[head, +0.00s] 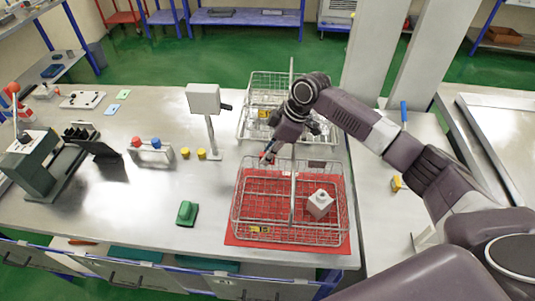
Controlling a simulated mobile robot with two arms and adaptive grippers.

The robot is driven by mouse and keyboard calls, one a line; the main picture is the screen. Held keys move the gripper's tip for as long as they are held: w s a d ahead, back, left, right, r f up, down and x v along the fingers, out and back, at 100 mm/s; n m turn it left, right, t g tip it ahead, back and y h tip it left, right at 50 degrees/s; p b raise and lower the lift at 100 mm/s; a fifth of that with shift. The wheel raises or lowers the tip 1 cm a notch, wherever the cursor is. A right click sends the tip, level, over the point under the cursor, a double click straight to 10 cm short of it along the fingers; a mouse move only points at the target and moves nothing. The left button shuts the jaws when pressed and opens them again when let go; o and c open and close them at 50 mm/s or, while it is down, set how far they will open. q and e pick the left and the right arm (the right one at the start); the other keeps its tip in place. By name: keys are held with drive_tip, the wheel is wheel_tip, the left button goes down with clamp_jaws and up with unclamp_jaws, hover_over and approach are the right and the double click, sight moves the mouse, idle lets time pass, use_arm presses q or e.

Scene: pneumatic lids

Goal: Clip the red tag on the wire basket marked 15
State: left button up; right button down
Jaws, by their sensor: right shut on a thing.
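My right gripper (267,155) hangs over the far left corner of the front wire basket (236,213). It is shut on a small red piece, which looks like the red tag (262,155); the fingers hide most of it. The front basket stands on a red mat (231,241), has a raised handle and bears a yellow label (259,229). A second wire basket (252,78) stands behind it, also with a yellow label (264,114). The numbers on both labels are too small to read. My left gripper is out of view.
A white block (319,203) sits in the front basket. A grey display on a post (204,100) stands left of the baskets. A green object (187,213) and two yellow pieces (201,154) lie on the table. The table's front left is mostly clear.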

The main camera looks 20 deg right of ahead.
drive_tip(key=shift+p, duration=0.35)
drive_tip(key=shift+f, duration=0.25)
idle(0.8)
drive_tip(key=c, duration=1.5)
unclamp_jaws()
drive_tip(key=shift+o, duration=0.2)
